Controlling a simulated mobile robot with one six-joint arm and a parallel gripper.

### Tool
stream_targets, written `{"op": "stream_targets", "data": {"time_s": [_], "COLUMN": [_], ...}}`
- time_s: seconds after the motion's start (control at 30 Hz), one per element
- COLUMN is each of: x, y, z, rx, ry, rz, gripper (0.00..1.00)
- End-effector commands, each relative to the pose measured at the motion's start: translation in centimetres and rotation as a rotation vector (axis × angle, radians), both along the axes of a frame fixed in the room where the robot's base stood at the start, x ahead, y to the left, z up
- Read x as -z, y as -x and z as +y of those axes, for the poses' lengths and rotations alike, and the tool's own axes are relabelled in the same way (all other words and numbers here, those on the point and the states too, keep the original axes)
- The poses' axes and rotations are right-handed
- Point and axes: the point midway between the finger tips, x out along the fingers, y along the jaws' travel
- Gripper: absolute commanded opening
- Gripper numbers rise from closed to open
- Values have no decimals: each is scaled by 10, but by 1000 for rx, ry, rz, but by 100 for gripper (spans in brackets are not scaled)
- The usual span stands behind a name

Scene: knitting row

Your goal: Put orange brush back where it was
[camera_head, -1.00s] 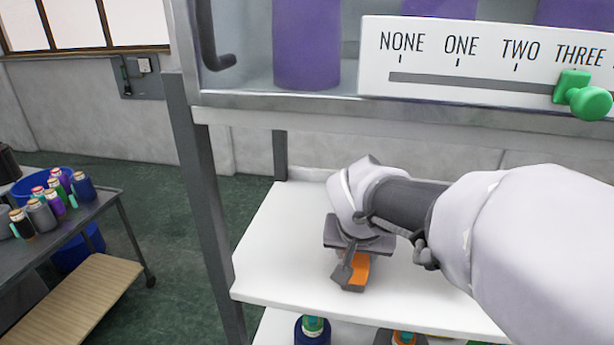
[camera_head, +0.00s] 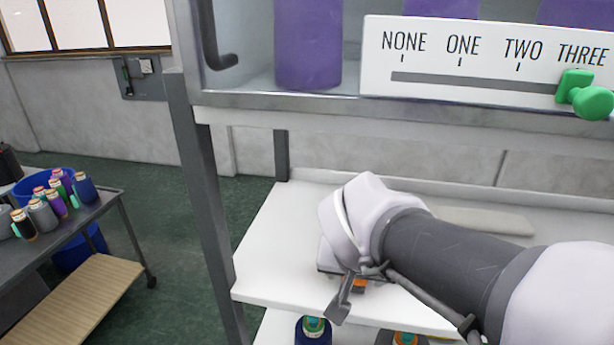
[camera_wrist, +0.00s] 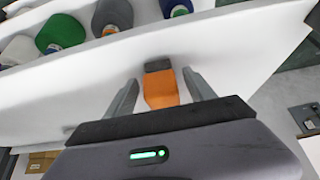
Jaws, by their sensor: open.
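The orange brush (camera_wrist: 161,90) lies on the white shelf (camera_head: 262,262), with an orange body and a dark grey end. In the wrist view it is between the two spread fingers of my gripper (camera_wrist: 162,98), with a gap on each side. In the head view only a small orange patch of the brush (camera_head: 360,284) shows beneath my wrist. My gripper (camera_head: 345,290) is open over the shelf's front part there, and most of it is hidden by my arm.
Yarn cones, including a green one (camera_wrist: 60,32), stand on a lower shelf. A panel marked NONE to THREE (camera_head: 480,60) with a green knob (camera_head: 588,97) is above. A pale flat object (camera_head: 485,220) lies at the shelf's back. A trolley with spools (camera_head: 100,205) stands left.

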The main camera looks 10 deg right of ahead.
Motion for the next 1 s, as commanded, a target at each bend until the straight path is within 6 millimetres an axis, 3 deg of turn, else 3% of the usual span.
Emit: {"op": "stream_targets", "data": {"time_s": [0.13, 0.37, 0.5, 0.6, 0.87, 1.0], "x": [1, 2, 11, 11, 11, 34], "y": [34, 66, 122, 141, 144, 143], "z": [11, 16, 10, 20, 25, 25], "rx": [-4, 5, 15, -9, -26, -26], "ry": [-1, -18, -220, -326, -353, -351], "rz": [-1, 8, 30, -8, -20, -20], "gripper": [63, 63, 63, 63, 63, 63]}}
